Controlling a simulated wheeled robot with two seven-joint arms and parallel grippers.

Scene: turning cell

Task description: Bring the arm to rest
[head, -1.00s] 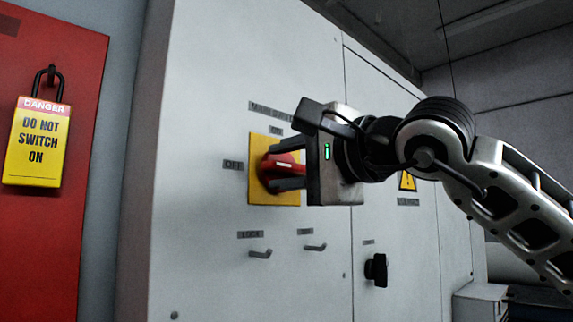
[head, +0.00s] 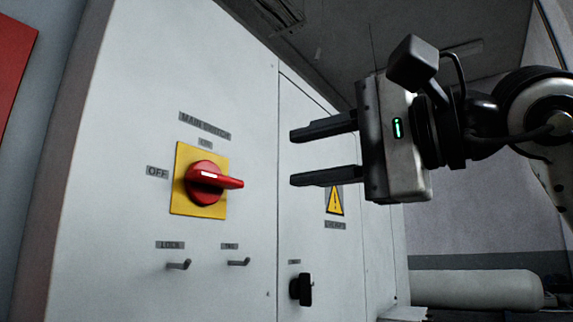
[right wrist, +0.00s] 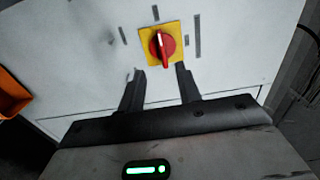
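My right gripper (head: 293,158) is in the upper right of the head view. Its two dark fingers are apart, with nothing between them. It is clear of the red main switch (head: 207,183), which sits on a yellow plate (head: 185,202) on the white cabinet. The switch's red handle points to the right in the head view. In the right wrist view the switch (right wrist: 168,46) is beyond my open fingertips (right wrist: 160,69), apart from them. My left gripper is not in view.
The white cabinet (head: 110,220) carries two small hooks (head: 180,265) and a black knob (head: 301,289). A red panel (head: 14,50) is cut off at the far left. A pale cylinder (head: 480,289) lies at the lower right. An orange object (right wrist: 12,95) shows in the right wrist view.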

